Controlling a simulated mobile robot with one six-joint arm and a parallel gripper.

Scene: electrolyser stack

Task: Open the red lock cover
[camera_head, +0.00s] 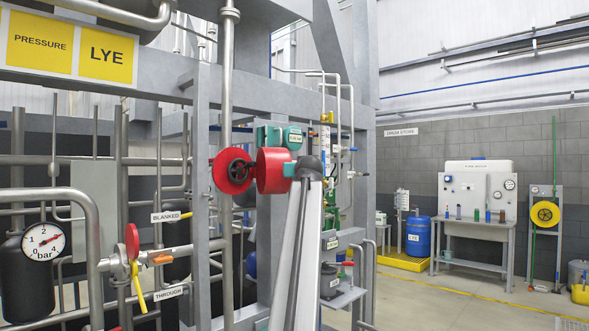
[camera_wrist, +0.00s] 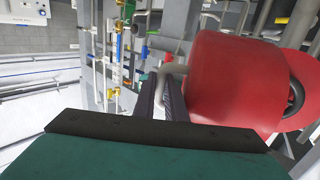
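The red lock cover shows as two red parts at the pipe in the head view: a round disc on the left and a drum-shaped part (camera_head: 272,172) on the right. A dark handwheel (camera_head: 238,170) shows uncovered in front of the disc. In the wrist view the red drum (camera_wrist: 235,85) fills the right side, with the disc and part of the wheel behind it. My gripper (camera_head: 290,170) shows as a small teal piece right beside the drum, mostly hidden by my wrist.
A vertical pipe (camera_head: 227,60) and a grey frame post (camera_head: 201,200) stand close by the cover. A teal instrument (camera_head: 292,138) sits just above the drum. A red-handled valve (camera_head: 132,243) is at lower left. Open floor (camera_head: 450,300) lies to the right.

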